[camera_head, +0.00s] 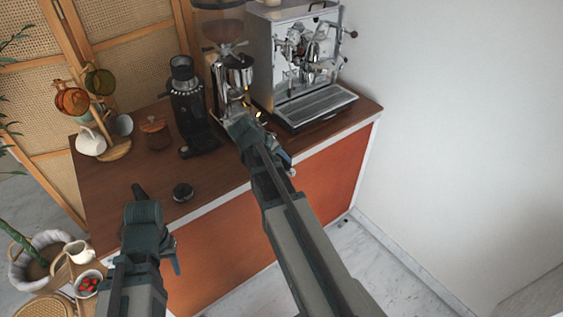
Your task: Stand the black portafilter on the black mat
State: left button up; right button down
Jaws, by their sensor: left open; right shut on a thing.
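My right gripper (248,122) is shut, at the front of the grinder (222,40). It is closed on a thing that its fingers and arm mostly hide. Small gold-coloured parts (258,114) show beside the fingertips, but I cannot tell if they belong to the black portafilter. No portafilter is clearly visible elsewhere. My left gripper (150,215) is open and empty near the counter's front left edge. I cannot make out the black mat; it may be hidden behind my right arm.
The espresso machine (300,60) stands at the back right. The counter's left front is mostly clear.

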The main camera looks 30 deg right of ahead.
jog(key=shift+f, duration=0.2)
jog(key=shift+c, duration=2.2)
grip_release()
jog(key=shift+r, duration=0.1)
jog(key=p+v, duration=1.1)
jog(key=v, duration=0.3)
